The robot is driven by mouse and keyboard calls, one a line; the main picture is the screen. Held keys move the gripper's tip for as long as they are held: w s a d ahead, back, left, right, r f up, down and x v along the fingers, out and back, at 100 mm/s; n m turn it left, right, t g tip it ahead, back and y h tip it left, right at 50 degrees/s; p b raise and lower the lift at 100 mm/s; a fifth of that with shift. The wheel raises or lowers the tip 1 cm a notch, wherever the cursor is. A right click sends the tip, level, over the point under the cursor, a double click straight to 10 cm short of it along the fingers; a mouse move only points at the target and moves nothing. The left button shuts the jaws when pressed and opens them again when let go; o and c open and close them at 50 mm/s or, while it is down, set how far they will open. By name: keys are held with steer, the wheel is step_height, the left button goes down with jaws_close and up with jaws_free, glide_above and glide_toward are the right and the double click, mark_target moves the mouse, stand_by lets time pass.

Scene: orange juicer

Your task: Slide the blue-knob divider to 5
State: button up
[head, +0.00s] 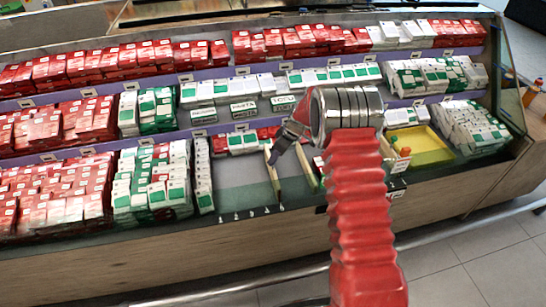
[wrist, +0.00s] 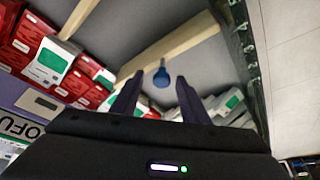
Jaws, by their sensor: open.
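The blue knob (wrist: 161,76) shows in the wrist view, beside a pale wooden divider bar (wrist: 180,44). My gripper (wrist: 157,92) is open, with its two dark fingers on either side below the knob in the picture; the knob appears between and just beyond the fingertips, and I cannot tell whether they touch it. In the head view my gripper (head: 276,155) is over the lower shelf, near the top of a wooden divider (head: 274,182). That divider's front end is near the rightmost of several small marks (head: 252,213) on the front edge. The marks' numbers are too small to read.
A second wooden divider (head: 307,168) stands to the right, partly beside my arm. A bare grey shelf section (head: 240,185) lies left of the first divider, with white boxes (head: 203,175) beyond it. A yellow tray (head: 432,150) is further right.

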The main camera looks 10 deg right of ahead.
steer(key=v, duration=1.3)
steer(key=shift+s+d+r+m, duration=0.1)
steer(key=shift+s+d+m, duration=0.05)
steer(key=shift+m, duration=0.15)
steer(key=s+f+m+g, duration=0.1)
steer(key=s+m+g, duration=0.1)
steer(key=s+m, duration=0.5)
steer(key=s+r+t+h, duration=0.1)
steer(key=s+r, duration=0.6)
steer(key=s, duration=0.4)
steer(key=s+r+m+t+h, duration=0.1)
steer(key=s+r+t, duration=0.1)
steer(key=s+r, duration=0.5)
steer(key=s+a+r+m+t+h, duration=0.1)
steer(key=s+r, duration=0.6)
steer(key=s, duration=0.8)
steer(key=shift+s+r+t, duration=0.35)
steer(key=shift+s+t, duration=0.05)
